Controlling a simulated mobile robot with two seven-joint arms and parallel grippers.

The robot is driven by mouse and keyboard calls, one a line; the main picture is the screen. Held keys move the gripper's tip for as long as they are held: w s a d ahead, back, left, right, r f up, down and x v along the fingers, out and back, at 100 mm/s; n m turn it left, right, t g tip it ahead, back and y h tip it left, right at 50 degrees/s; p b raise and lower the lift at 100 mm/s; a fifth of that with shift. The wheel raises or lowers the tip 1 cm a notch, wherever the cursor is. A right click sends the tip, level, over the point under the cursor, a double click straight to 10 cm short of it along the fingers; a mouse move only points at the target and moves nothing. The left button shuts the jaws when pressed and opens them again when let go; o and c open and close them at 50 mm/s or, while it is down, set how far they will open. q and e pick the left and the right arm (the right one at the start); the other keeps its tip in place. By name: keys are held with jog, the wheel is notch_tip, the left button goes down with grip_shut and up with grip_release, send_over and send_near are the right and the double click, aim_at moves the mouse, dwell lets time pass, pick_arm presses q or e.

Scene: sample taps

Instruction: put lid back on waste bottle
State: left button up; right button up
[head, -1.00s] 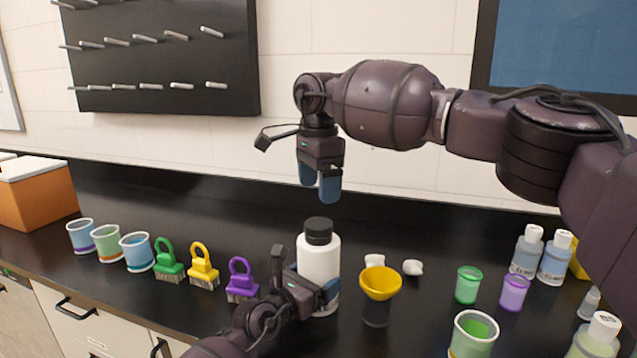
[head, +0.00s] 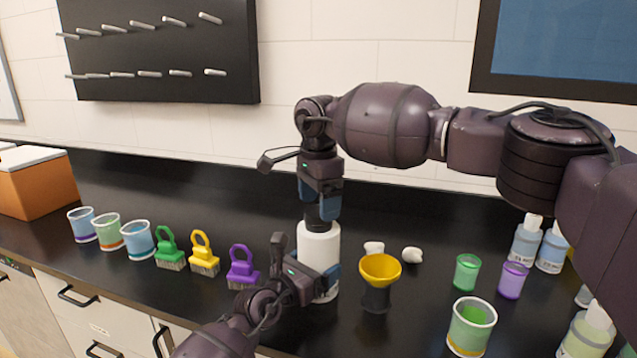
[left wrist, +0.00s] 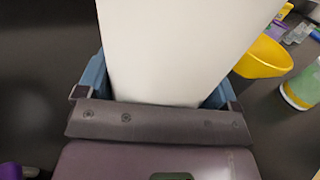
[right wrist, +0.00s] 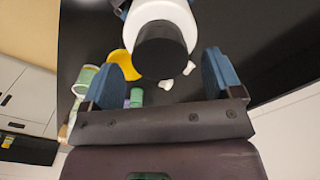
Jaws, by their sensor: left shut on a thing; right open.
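The white waste bottle (head: 317,243) stands upright on the black counter in the head view, its black lid (head: 318,218) on top. My left gripper (head: 322,287) is shut on the lower part of the bottle from the front. The white bottle also fills the left wrist view (left wrist: 180,50). My right gripper (head: 322,208) is open above the bottle, pointing down, with its fingers at about lid height. In the right wrist view the black lid (right wrist: 160,50) lies a little beyond the space between the blue fingers. Whether the lid is seated or loose cannot be told.
A yellow funnel (head: 380,268) in a dark holder stands right of the bottle, with small white pieces (head: 412,255) behind it. Brushes (head: 242,268) and cups (head: 138,240) line the left. Green and purple cups (head: 467,272) and labelled bottles (head: 552,250) stand right.

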jog(key=shift+f, duration=0.9)
jog(key=shift+c, duration=0.4)
jog(key=c, duration=0.9)
jog(key=m, duration=1)
jog(key=shift+m, duration=0.3)
jog(key=m, duration=1)
jog(key=shift+m, duration=0.3)
jog(key=o, duration=1.1)
